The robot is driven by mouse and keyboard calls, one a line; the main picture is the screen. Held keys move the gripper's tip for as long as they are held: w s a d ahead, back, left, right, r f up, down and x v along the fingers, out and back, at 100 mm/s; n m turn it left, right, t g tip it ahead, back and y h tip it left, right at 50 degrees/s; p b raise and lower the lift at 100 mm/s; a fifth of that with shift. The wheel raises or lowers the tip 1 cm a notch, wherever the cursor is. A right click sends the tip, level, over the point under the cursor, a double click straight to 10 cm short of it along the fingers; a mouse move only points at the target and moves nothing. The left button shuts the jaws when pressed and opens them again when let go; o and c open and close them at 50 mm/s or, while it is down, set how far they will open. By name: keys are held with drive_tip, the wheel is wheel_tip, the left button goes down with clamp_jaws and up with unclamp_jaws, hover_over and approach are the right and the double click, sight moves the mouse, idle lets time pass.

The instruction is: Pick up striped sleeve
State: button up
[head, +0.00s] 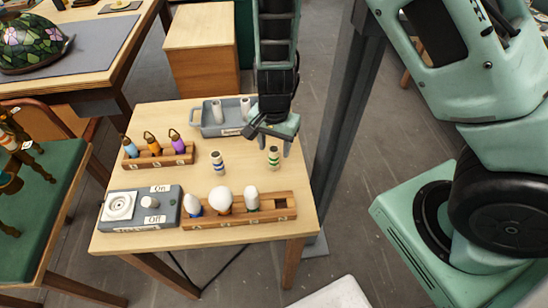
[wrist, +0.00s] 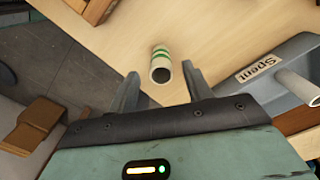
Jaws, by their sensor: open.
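Two striped sleeves stand upright on the small wooden table. One is cream with green stripes (head: 273,157), right of centre, and the other is cream with blue stripes (head: 218,162), to its left. My gripper (head: 275,146) is open, pointing down just above and behind the green-striped sleeve in the head view. In the wrist view the green-striped sleeve (wrist: 161,63) shows its open end. It lies between the directions of the two open fingertips (wrist: 160,80), with nothing gripped. Whether the fingers are level with it, I cannot tell.
A grey bin (head: 211,130) labelled "Spent" (wrist: 257,68) holds pale tubes close to my gripper. A wooden rack of coloured pieces (head: 160,160) is at left, a bulb rack (head: 240,217) in front, and an On/Off switch box (head: 140,208) at front left.

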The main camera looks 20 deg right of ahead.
sight(274, 156)
drive_tip(key=shift+w+f, duration=0.1)
drive_tip(key=shift+f, duration=2.3)
drive_tip(key=c, duration=1)
drive_tip(key=shift+r, duration=0.1)
drive_tip(key=shift+c, duration=0.2)
